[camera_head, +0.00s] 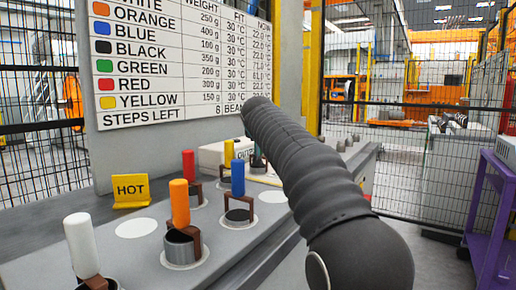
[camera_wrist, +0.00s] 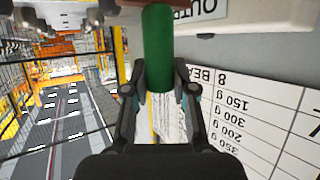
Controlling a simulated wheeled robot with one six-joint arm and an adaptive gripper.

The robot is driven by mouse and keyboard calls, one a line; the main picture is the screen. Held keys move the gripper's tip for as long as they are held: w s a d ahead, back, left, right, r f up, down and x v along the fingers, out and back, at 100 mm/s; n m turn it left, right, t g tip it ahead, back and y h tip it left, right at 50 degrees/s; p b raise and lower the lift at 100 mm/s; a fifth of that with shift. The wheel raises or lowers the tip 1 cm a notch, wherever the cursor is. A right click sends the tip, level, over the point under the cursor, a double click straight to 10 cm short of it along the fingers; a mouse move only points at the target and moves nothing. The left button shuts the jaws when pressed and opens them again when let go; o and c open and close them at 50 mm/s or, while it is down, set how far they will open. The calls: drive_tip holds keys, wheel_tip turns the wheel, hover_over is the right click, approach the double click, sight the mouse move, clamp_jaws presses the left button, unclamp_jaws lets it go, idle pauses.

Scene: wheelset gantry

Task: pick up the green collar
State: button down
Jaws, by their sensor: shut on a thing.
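The green collar shows in the wrist view by its upright green handle (camera_wrist: 157,45), with a brown part at its far end along the top edge. My gripper (camera_wrist: 160,74) is shut on this green handle, one finger on each side. The ring of the collar is not visible in the wrist view. In the head view my dark arm covers the gripper and most of the area around it, so I cannot tell whether the collar is lifted.
Collars with white (camera_head: 81,245), orange (camera_head: 180,203), blue (camera_head: 238,178), red (camera_head: 188,164) and yellow (camera_head: 228,153) handles stand on the grey bench. A yellow HOT sign (camera_head: 131,191) and a whitish box (camera_head: 211,156) are behind. A chart board (camera_head: 150,60) rises above the bench.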

wheel_tip(320, 180, up, 4)
drive_tip(key=shift+f+p, duration=0.1)
drive_tip(key=shift+p, duration=0.6)
drive_tip(key=shift+s+d+r, duration=0.1)
drive_tip(key=shift+s+r, duration=0.1)
drive_tip(key=shift+r, duration=0.15)
drive_tip(key=s+d+r, duration=0.5)
drive_tip(key=s+r, duration=0.5)
drive_tip(key=r, duration=0.1)
drive_tip(key=shift+r+p, duration=0.25)
drive_tip(key=shift+p, duration=0.15)
idle(0.6)
